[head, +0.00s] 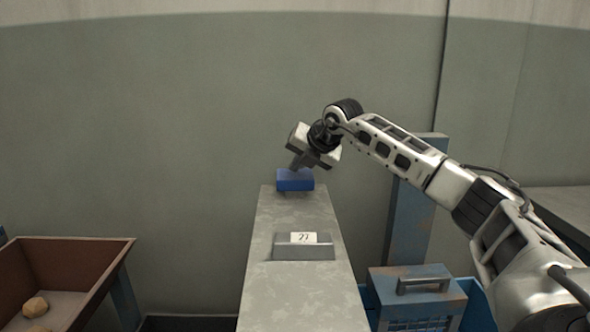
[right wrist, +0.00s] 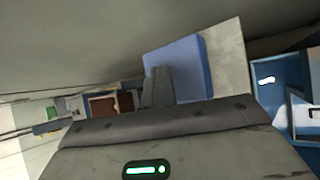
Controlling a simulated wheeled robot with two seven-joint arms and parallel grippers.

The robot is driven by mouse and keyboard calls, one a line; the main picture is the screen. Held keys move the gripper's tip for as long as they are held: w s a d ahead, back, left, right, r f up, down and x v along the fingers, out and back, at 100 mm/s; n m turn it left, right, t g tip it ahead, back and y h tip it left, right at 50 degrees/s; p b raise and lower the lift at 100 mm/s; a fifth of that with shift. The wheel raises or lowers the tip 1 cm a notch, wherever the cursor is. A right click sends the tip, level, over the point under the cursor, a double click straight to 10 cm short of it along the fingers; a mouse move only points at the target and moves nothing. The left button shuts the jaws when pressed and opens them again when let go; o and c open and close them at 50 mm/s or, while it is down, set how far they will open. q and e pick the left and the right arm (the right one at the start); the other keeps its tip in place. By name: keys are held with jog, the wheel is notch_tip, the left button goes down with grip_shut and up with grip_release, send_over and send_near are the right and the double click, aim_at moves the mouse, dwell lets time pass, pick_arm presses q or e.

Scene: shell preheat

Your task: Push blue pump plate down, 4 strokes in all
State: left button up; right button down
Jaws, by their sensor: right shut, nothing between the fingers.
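The blue pump plate (head: 295,181) is a small blue block at the far end of the grey bench (head: 290,298). It also shows in the right wrist view (right wrist: 188,68), large and just beyond the fingers. My right gripper (head: 297,168) is shut and empty, pointing down with its fingertips at the top of the plate. In the right wrist view the shut fingers (right wrist: 157,85) overlap the plate's edge; I cannot tell whether they touch it. My left gripper is in neither view.
A card reading 27 (head: 303,238) stands on the bench. A brown bin (head: 90,250) with tan lumps is at the left. A blue-grey box with a handle (head: 418,290) and a blue post (head: 412,215) are at the right, near my right arm.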

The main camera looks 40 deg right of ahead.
aim_at(298, 175)
jog(key=shift+a+f+b, duration=0.1)
jog(key=shift+f+b, duration=0.4)
jog(key=shift+f, duration=0.45)
jog(key=shift+r, duration=0.1)
dwell(0.4)
jog(key=shift+r+p, duration=1.9)
jog(key=shift+r, duration=0.2)
jog(key=shift+r, duration=0.1)
notch_tip(298, 175, up, 5)
jog(key=p, duration=0.4)
dwell(1.4)
